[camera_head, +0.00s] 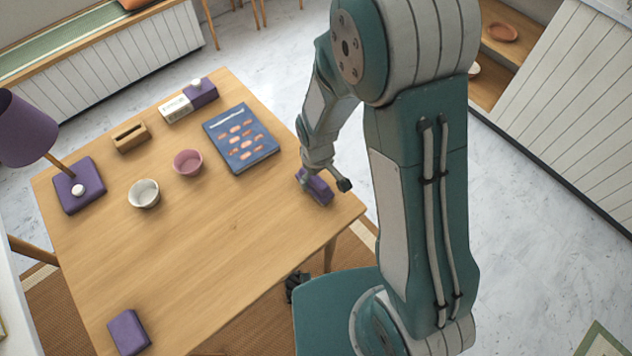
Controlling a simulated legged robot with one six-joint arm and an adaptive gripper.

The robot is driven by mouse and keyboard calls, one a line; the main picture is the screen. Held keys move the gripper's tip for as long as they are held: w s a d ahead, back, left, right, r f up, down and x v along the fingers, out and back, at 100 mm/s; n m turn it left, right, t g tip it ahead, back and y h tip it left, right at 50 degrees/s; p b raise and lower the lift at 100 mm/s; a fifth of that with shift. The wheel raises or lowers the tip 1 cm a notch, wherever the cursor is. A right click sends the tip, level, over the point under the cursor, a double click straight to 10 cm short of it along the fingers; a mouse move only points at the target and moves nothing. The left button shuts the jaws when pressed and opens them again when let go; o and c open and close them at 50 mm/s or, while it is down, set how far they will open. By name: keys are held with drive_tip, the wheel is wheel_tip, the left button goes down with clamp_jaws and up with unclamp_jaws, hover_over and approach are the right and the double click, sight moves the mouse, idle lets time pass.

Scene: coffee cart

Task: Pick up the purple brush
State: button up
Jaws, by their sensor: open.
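A small purple block-shaped thing (318,190), which may be the purple brush, lies at the right edge of the wooden table. Bristles cannot be made out. My gripper (324,180) is open, pointing down right at this purple thing and partly covering it. Whether the fingers touch it cannot be told. Another purple block (129,332) lies at the table's near left corner.
The wooden table (225,240) also holds a blue book (241,138), a pink bowl (188,163), a white bowl (144,194), a wooden holder (131,137), a cream-and-purple box (176,108) and a purple lamp (27,130). The table's front middle is clear.

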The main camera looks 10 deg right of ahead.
sight(312, 185)
wheel_tip(312, 185, down, 3)
drive_tip(key=shift+s+a+r, duration=0.1)
drive_tip(key=shift+a+r, duration=0.05)
drive_tip(key=shift+a+f, duration=0.15)
drive_tip(key=shift+f, duration=0.15)
drive_tip(key=shift+a+f, duration=0.1)
drive_tip(key=shift+a, duration=0.15)
drive_tip(key=shift+d, duration=0.25)
drive_tip(key=c, duration=1.3)
drive_tip(key=shift+o, duration=0.2)
drive_tip(key=shift+a, duration=0.1)
